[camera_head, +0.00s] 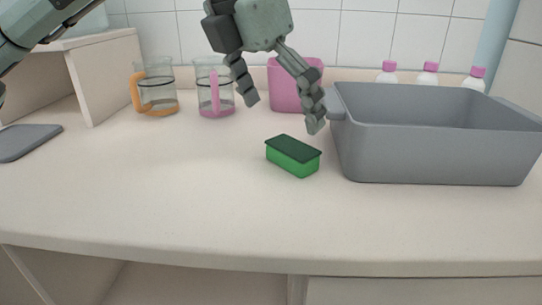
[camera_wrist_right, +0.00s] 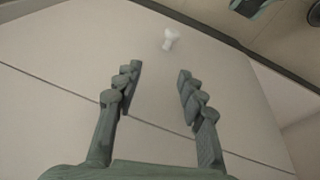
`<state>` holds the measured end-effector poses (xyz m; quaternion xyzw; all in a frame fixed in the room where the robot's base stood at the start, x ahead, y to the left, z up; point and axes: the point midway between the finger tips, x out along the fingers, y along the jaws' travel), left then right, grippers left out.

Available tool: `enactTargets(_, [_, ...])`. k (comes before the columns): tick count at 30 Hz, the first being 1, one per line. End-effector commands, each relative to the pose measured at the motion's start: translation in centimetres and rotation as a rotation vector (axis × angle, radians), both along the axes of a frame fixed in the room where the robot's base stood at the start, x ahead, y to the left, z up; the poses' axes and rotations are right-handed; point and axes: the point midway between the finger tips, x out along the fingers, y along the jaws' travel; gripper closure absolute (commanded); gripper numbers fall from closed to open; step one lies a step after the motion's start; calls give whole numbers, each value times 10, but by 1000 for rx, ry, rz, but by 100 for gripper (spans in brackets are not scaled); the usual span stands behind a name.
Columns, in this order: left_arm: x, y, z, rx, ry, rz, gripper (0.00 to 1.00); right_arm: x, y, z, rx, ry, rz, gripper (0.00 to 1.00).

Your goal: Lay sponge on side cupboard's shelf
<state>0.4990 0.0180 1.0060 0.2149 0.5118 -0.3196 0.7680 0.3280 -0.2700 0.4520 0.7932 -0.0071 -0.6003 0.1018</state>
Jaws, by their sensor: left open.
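A green sponge (camera_head: 293,157) with a dark green top lies flat on the pale counter, left of the grey basin. My left gripper (camera_head: 283,115) is above and just behind it in the head view, fingers spread and pointing down, with nothing between them. A beige open-fronted cupboard (camera_head: 103,75) stands on the counter at the back left; I cannot tell whether it is the side cupboard. My right gripper (camera_wrist_right: 160,72) shows only in the right wrist view, fingers apart and empty, facing a pale panel with a white knob (camera_wrist_right: 171,38).
A large grey basin (camera_head: 430,155) stands at the right, close to the left gripper. Behind are an orange-handled jug (camera_head: 157,88), a pink-handled jug (camera_head: 214,90), a pink container (camera_head: 284,92) and pink-capped bottles (camera_head: 428,73). A grey slab (camera_head: 28,142) lies left. The counter's front is clear.

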Motion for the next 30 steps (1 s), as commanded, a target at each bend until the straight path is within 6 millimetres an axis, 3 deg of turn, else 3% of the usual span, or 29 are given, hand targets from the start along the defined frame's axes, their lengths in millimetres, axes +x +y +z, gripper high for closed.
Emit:
enactTargets(14, [15, -8, -47, -1, 6, 7, 3, -1, -1, -6, 4, 1, 0, 60])
enactTargets(18, [20, -13, -67, -1, 5, 6, 3, 2, 1, -20, 12, 11, 1, 60])
enactTargets(26, [22, -15, -72, -3, 3, 6, 3, 4, 2, -19, 14, 4, 1, 60])
enactTargets(30, [22, -15, -72, -3, 3, 6, 19, 4, 2, -19, 14, 4, 1, 60])
